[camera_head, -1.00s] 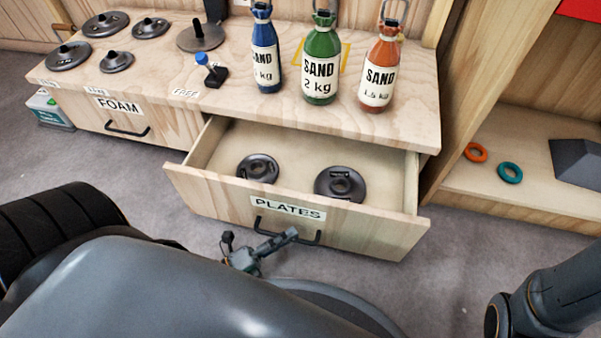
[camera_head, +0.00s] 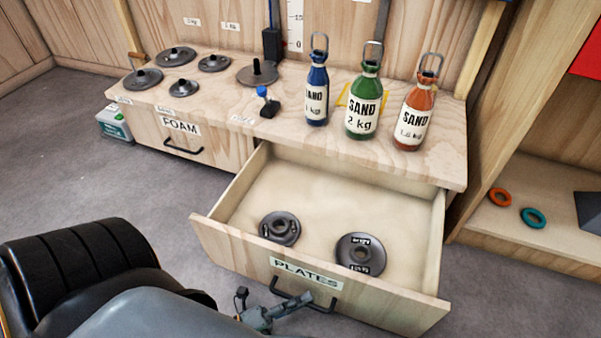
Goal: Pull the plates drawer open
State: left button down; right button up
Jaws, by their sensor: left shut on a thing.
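The plates drawer (camera_head: 225,243) stands well out from the bench, with its label PLATES on the front. Two dark round weight plates lie in it, a smaller one (camera_head: 280,229) on the left and a larger one (camera_head: 360,254) on the right. The black drawer handle (camera_head: 322,305) is on the front below the label. My left gripper (camera_head: 292,305) is at the left part of this handle and is shut on it. The arm behind it hides part of the floor in front. My right gripper is not in view.
The closed FOAM drawer (camera_head: 205,145) is to the left. Blue, green (camera_head: 364,100) and orange sand bottles stand on the bench top, with several metal plates at its left. A shelf with an orange ring (camera_head: 499,197) and a teal ring is at the right. Grey floor (camera_head: 60,170) is free at left.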

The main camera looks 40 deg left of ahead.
pick_arm(q)
jog(key=c, duration=1.4)
grip_release()
jog(key=v, duration=1.2)
jog(key=shift+r, duration=0.1)
